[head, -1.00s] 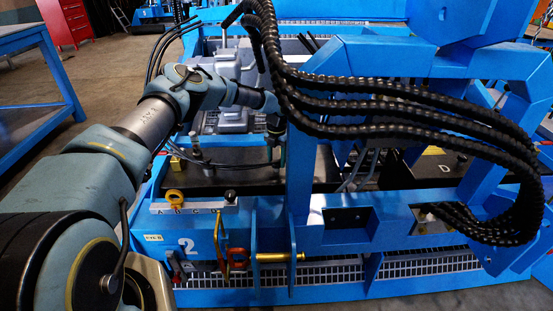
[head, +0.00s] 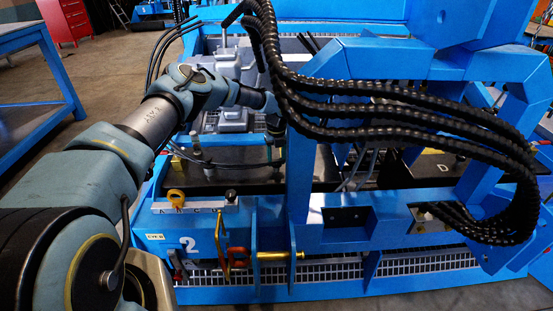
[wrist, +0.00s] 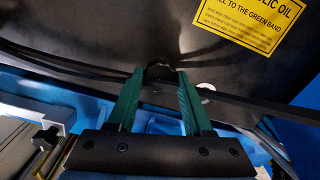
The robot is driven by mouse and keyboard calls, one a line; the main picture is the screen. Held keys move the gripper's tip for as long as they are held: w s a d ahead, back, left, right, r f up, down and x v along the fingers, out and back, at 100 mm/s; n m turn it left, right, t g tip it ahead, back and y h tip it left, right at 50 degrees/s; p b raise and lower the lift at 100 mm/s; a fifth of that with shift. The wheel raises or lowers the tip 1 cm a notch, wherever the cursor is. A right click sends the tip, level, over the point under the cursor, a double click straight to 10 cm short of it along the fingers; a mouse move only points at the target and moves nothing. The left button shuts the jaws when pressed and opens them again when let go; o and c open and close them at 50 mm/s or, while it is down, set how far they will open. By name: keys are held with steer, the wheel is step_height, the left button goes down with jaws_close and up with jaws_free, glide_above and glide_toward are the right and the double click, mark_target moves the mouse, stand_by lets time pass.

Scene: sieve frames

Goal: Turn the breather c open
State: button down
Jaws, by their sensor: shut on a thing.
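In the wrist view, my gripper (wrist: 160,77) has its two green fingers closed around a small dark knob (wrist: 159,71), which matches a breather cap. The knob stands on a black tank surface (wrist: 90,22). Its letter is not visible, and the fingers hide its sides. I cannot tell from its look how far it is turned. In the head view, my gripper (head: 276,140) points down over the black tank top, left of a blue upright. The knob itself is hidden there.
Thick black hoses (head: 400,112) arch over the right side, close to my wrist. A blue upright (head: 300,185) stands right of my gripper. A yellow oil label (wrist: 252,28) is on the tank.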

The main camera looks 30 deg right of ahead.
mark_target(276, 161)
steer(key=shift+n, duration=0.3)
steer(key=shift+c, duration=1.5)
jaws_free()
steer(key=shift+r, duration=0.1)
step_height(276, 161, up, 11)
steer(key=b, duration=0.1)
steer(key=shift+f, duration=0.2)
